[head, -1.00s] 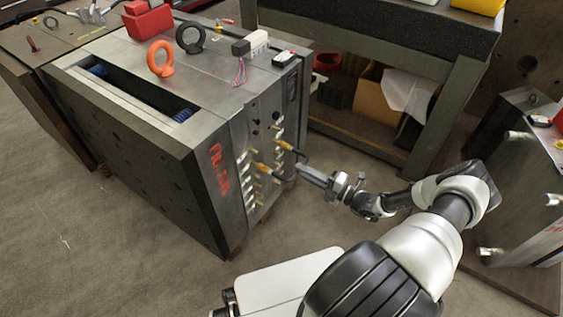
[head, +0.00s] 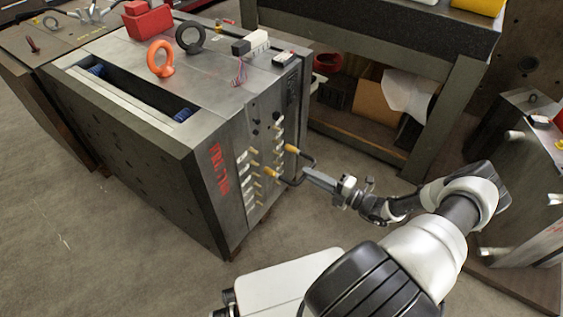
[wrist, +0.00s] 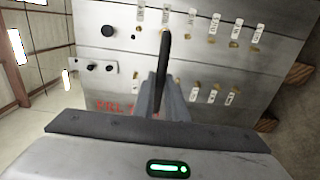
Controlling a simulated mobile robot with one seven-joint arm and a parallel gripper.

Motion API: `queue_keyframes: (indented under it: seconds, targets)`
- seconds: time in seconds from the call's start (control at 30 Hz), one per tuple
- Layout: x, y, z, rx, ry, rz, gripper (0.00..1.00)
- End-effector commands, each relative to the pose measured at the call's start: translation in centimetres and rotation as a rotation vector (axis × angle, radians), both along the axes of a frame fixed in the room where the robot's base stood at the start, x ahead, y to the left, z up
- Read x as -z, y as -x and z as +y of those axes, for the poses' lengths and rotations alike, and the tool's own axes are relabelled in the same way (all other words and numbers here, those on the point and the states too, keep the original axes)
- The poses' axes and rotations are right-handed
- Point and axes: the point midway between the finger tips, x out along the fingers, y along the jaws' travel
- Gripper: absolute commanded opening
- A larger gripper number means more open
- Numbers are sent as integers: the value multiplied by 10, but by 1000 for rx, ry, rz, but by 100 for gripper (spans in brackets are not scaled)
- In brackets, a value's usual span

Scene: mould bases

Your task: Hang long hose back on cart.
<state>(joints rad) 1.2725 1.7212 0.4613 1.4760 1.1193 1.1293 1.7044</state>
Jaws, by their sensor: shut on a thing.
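The hose (head: 313,160) is a dark U-shaped piece with yellow-brass ends. My gripper (head: 307,174) is shut on its bend and holds it in the air beside the fitting face of the large mould base (head: 150,165). Its two ends point left toward that face and look apart from it. In the wrist view the hose (wrist: 163,55) is a dark upright bar between the fingers of my gripper (wrist: 164,92), in front of the labelled fittings. I cannot tell any cart for certain in these views.
Rows of brass fittings (head: 256,182) stick out of the mould base's face. An orange eyebolt (head: 160,58) and a red block (head: 147,20) sit on top. A dark bench (head: 430,120) stands behind. Another metal block (head: 530,190) stands at right. Floor is clear at left.

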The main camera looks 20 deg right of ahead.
Motion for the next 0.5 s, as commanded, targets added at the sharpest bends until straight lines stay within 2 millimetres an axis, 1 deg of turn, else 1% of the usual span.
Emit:
queue_keyframes:
  seconds: [0.17, 0.5]
  targets:
    - [0, 4, -3, 0, 0, -1, 0]
    - [0, 25, -19, 0, -1, -1, 0]
